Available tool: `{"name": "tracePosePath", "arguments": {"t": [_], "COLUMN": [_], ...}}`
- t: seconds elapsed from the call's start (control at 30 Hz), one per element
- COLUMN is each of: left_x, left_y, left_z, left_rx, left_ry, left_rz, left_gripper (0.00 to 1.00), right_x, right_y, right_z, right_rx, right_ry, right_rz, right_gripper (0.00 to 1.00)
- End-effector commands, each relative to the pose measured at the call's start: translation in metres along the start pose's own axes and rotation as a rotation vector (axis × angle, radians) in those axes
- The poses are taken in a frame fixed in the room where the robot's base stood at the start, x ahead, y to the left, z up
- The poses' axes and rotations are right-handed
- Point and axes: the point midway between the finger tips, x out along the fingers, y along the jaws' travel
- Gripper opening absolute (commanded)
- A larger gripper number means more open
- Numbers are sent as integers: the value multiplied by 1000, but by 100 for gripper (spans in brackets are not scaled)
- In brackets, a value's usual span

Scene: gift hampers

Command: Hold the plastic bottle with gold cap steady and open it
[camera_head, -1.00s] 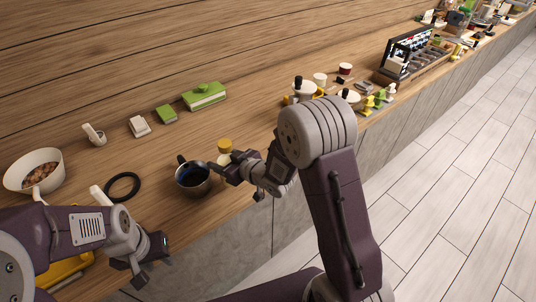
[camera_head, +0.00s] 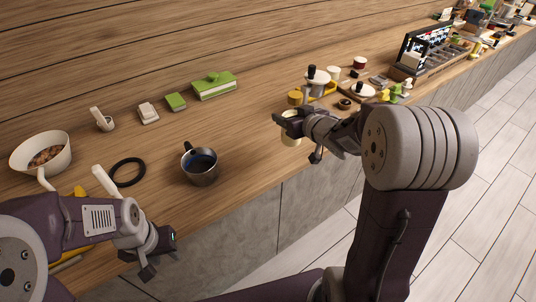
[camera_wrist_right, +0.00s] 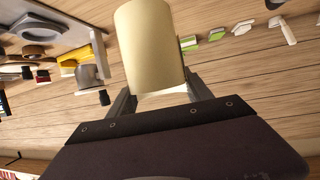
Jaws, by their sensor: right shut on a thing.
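The plastic bottle with a gold cap (camera_head: 294,97) shows in the head view with a pale cream body. My right gripper (camera_head: 286,121) is shut around its body near the counter's front edge and hides its middle. In the right wrist view the held bottle (camera_wrist_right: 150,45) is a large pale-gold cylinder between the fingers. Its bottom end lies toward the palm or is cut off; I cannot tell which. My left gripper (camera_head: 160,256) is open and empty at lower left, well apart from the bottle.
A dark metal mug (camera_head: 200,172) stands on the counter between my grippers. A black ring (camera_head: 127,160) and a white bowl (camera_head: 60,140) are at left. A green box (camera_head: 214,85) lies behind. White dishes (camera_head: 362,92) and small items crowd the right.

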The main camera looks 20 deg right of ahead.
Motion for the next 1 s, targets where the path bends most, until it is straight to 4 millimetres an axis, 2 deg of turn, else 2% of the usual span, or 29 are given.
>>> {"name": "tracePosePath", "arguments": {"t": [0.03,0.1,0.3,0.37,0.5,0.7,0.83,1.0], "left_x": [6,7,9,16,37,53,55,55], "left_y": [0,0,0,0,-1,-1,-1,-1], "left_z": [1,1,1,2,4,6,6,6], "left_rx": [0,0,0,0,0,0,0,0], "left_ry": [0,0,0,0,0,0,0,0], "left_rz": [0,0,0,0,0,0,0,0], "left_gripper": [36,36,36,36,36,36,36,36], "right_x": [-4,-8,-6,4,42,91,106,109], "right_y": [12,22,25,20,-2,-29,-36,-37], "right_z": [-2,-3,0,4,16,25,25,26], "right_rx": [6,18,25,22,22,24,23,24], "right_ry": [5,1,0,1,-1,-1,1,0], "right_rz": [24,43,53,50,45,48,50,52], "right_gripper": [0,0,0,0,0,0,0,0]}}
